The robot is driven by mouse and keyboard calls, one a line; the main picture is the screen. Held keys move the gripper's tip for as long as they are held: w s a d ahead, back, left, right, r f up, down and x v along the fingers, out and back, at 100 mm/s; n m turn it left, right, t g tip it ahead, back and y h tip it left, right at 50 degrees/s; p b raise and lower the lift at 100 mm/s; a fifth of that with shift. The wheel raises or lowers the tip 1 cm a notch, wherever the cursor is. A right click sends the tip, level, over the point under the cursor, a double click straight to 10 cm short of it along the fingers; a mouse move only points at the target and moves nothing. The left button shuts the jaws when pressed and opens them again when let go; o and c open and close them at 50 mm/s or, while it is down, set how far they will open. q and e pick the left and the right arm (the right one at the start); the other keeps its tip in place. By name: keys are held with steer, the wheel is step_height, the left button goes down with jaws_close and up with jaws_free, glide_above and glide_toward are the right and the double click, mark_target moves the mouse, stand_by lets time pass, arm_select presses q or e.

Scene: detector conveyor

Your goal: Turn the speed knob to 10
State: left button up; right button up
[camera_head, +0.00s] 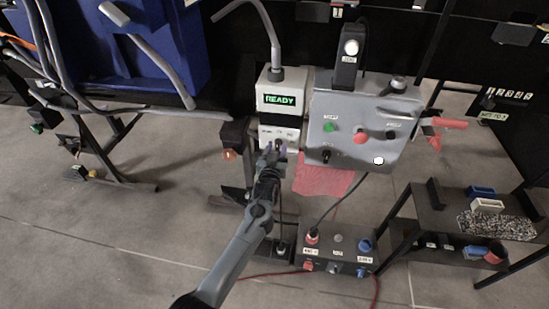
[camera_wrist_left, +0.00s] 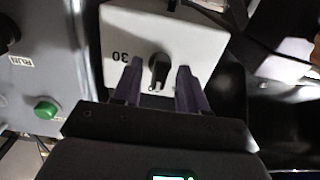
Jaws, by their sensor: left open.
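The speed knob (camera_wrist_left: 158,72) is a small black pointer knob on the white face of a control box (camera_wrist_left: 205,30). In the wrist view an upside-down "30" mark shows left of it. My left gripper (camera_head: 272,152) is open at the lower face of this box in the head view, covering much of the knob. In the wrist view its two purple fingers stand apart on either side of the knob, with gaps visible between them and it. Whether the fingers reach past its front is unclear. The box's green READY display (camera_head: 280,99) is lit. My right gripper is not in view.
A grey panel (camera_head: 345,108) with a green button (camera_head: 330,127), a red button (camera_head: 360,138) and black knobs is close right of the box. A lower button box (camera_head: 337,250) stands below. A blue bin (camera_head: 140,45) and cables are at upper left.

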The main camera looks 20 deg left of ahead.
arm_select(q)
steer(key=s+d+p, duration=0.2)
steer(key=s+p, duration=0.2)
steer(key=s, duration=0.6)
steer(key=shift+s, duration=0.2)
